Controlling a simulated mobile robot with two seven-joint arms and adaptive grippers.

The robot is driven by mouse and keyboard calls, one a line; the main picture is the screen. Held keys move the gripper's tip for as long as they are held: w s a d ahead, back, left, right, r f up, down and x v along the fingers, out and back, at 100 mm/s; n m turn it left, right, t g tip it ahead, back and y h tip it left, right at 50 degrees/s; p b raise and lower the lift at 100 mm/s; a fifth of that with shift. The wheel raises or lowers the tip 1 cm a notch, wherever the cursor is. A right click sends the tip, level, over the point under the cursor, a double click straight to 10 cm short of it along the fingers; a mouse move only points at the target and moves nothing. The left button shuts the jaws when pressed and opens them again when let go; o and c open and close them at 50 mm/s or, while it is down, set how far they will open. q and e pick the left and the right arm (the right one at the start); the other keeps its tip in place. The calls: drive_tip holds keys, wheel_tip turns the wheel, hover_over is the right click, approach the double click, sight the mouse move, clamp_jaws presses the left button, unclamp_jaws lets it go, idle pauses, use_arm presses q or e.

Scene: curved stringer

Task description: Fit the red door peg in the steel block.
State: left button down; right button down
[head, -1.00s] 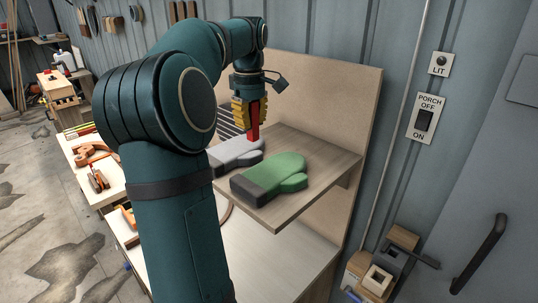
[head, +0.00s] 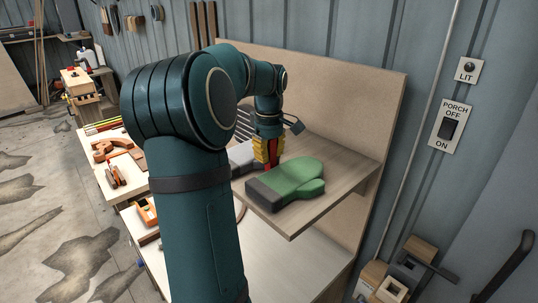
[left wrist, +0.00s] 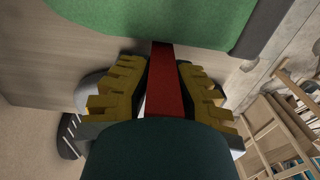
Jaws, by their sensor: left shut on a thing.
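My left gripper (head: 268,150) has yellow toothed fingers and is shut on the red door peg (head: 273,159), low over the wooden shelf between a grey mitt and a green mitt. In the left wrist view the red peg (left wrist: 164,82) runs between the two yellow fingers (left wrist: 163,92). The green mitt is close to the peg's lower end; I cannot tell whether the peg touches the shelf. A dark grey block (head: 408,268), likely the steel block, stands among wooden blocks at the lower right, far from the gripper. My right gripper is not in view.
The green mitt (head: 290,183) and the partly hidden grey mitt (head: 241,156) lie on the shelf (head: 335,180). A tall board backs the shelf. A pale wooden block with a square hole (head: 392,291) stands beside the dark block. The shelf's right part is clear.

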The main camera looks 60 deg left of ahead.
use_arm(q)
drive_tip(key=shift+f, duration=0.25)
drive_tip(key=shift+f, duration=0.15)
drive_tip(key=c, duration=1)
unclamp_jaws()
drive_tip(key=shift+c, duration=0.2)
